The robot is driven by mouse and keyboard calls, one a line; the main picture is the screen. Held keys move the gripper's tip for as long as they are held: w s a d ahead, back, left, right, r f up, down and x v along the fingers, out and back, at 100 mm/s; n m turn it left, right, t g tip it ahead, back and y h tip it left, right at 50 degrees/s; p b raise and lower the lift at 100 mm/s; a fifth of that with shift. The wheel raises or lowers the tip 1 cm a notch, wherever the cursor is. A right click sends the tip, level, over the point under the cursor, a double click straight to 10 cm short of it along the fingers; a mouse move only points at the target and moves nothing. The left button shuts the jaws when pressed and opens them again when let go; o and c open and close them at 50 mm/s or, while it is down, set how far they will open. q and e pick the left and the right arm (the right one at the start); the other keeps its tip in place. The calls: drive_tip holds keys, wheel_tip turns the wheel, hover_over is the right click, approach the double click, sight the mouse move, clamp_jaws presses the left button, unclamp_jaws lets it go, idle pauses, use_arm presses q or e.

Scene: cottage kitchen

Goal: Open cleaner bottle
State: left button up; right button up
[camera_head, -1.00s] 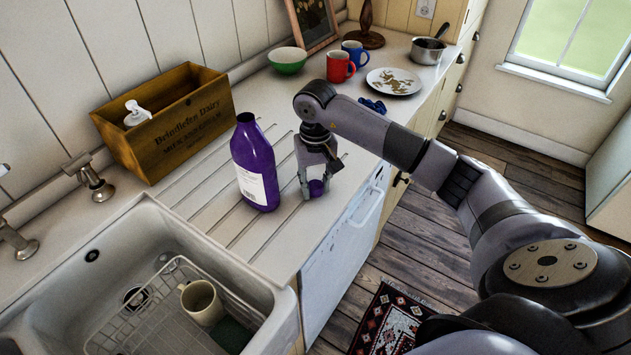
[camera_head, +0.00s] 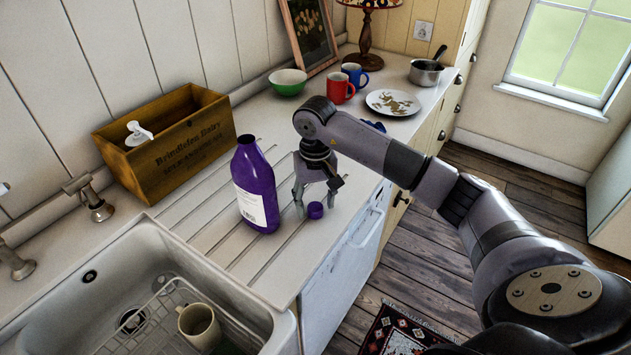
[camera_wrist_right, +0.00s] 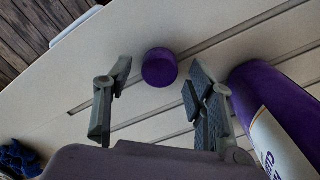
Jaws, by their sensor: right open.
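The purple cleaner bottle (camera_head: 255,185) with a white label stands upright on the grooved counter, its neck bare and open. Its purple cap (camera_head: 315,210) rests on the counter to the right of the bottle. My right gripper (camera_head: 318,207) is open just above and around the cap's spot, pointing down. In the right wrist view, the cap (camera_wrist_right: 160,67) lies between and slightly beyond the two spread fingers (camera_wrist_right: 158,92), apart from both. The bottle (camera_wrist_right: 285,115) is at the right there, close to one finger. My left gripper is not in view.
A wooden crate (camera_head: 165,150) with a white pump top stands behind the bottle. The sink (camera_head: 150,262) with a rack and mug (camera_head: 198,325) is at lower left. A green bowl (camera_head: 287,82), red mug (camera_head: 340,90), blue mug and plate (camera_head: 393,103) stand farther along the counter.

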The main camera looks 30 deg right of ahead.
sight(315, 207)
wheel_tip(315, 207, up, 11)
drive_tip(key=b, duration=0.1)
drive_tip(key=shift+b, duration=0.35)
drive_tip(key=shift+f, duration=0.1)
